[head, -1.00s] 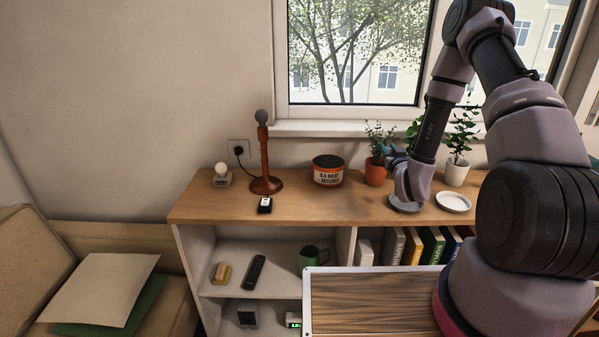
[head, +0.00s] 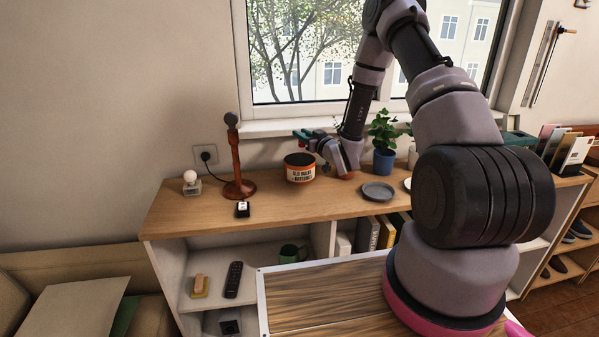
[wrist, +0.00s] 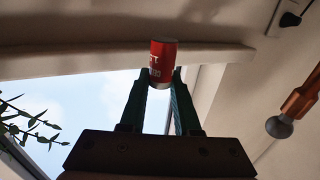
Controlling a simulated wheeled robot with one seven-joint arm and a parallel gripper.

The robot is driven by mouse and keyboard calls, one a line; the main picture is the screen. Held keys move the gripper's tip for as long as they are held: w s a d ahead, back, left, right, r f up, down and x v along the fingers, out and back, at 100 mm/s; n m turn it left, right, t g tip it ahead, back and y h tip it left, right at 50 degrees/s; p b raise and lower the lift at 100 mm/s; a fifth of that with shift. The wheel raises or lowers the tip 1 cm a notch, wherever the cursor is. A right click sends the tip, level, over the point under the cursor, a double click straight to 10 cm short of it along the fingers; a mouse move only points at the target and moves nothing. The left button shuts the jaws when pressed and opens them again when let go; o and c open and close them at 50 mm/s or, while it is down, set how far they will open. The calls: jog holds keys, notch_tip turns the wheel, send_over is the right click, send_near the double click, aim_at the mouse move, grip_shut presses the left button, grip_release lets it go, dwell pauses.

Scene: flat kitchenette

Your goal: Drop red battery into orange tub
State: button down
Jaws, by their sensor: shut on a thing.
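The orange tub (head: 300,173), with a black rim and a pale label reading about old bulbs and batteries, stands on the wooden shelf top near the wall. My gripper (head: 299,133) is above the tub in the head view, over its opening or close to it; the exact depth is hard to tell. In the wrist view my gripper (wrist: 160,82) is shut on the red battery (wrist: 162,60), a small red cylinder with white lettering held between the green fingertips.
A lamp with an orange-brown stand (head: 236,165) is left of the tub, with a small black device (head: 242,209) in front. A bulb on a base (head: 191,182) is further left. A blue plant pot (head: 384,162) and a grey dish (head: 378,192) are right.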

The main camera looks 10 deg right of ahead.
jog(key=shift+f, duration=0.4)
jog(key=c, duration=0.5)
grip_release()
jog(key=shift+c, duration=0.2)
jog(key=shift+d, duration=0.1)
jog(key=v, duration=1.1)
jog(key=shift+w, duration=0.1)
